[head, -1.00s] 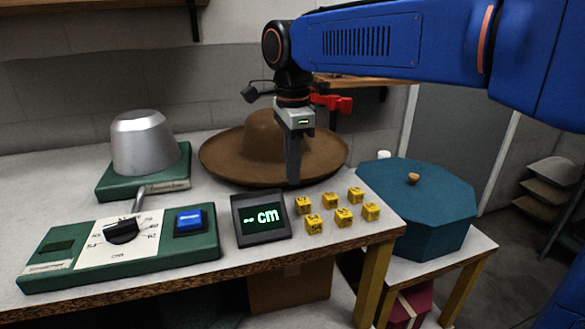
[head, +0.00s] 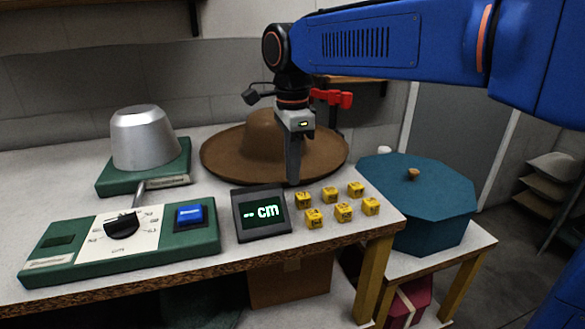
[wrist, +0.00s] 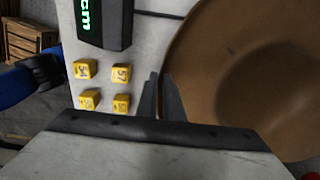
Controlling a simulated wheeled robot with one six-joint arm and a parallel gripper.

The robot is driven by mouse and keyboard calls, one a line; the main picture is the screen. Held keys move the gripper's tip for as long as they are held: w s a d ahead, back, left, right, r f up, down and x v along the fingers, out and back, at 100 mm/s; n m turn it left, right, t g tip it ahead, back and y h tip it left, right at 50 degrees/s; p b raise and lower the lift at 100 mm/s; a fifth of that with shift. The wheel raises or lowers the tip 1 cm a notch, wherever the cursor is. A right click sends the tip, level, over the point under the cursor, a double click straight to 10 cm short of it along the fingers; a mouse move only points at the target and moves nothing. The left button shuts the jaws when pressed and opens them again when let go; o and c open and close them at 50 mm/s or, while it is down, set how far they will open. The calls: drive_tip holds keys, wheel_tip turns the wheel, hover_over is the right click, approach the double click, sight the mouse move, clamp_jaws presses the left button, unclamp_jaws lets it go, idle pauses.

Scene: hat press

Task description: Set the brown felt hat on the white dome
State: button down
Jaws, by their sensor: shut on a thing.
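The brown felt hat (head: 228,160) lies brim down on the bench, its crown upward. It also fills the right of the wrist view (wrist: 225,85). My gripper (head: 293,181) points down at the near edge of the brim. In the wrist view its two fingers (wrist: 161,82) are close together at the brim's edge, shut on the brim. The exact contact is partly hidden. The dome (head: 143,138) looks silver-grey rather than white, with a flat top. It stands on a green base (head: 165,180) to the left of the hat. Nothing is on it.
A green control panel (head: 60,262) with a dial and blue button (head: 190,215) lies in front of the dome. A "cm" display (head: 262,212) and several yellow cubes (head: 330,194) sit near the front edge. A teal octagonal box (head: 425,205) stands to the right.

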drive_tip(key=c, duration=1.8)
unclamp_jaws()
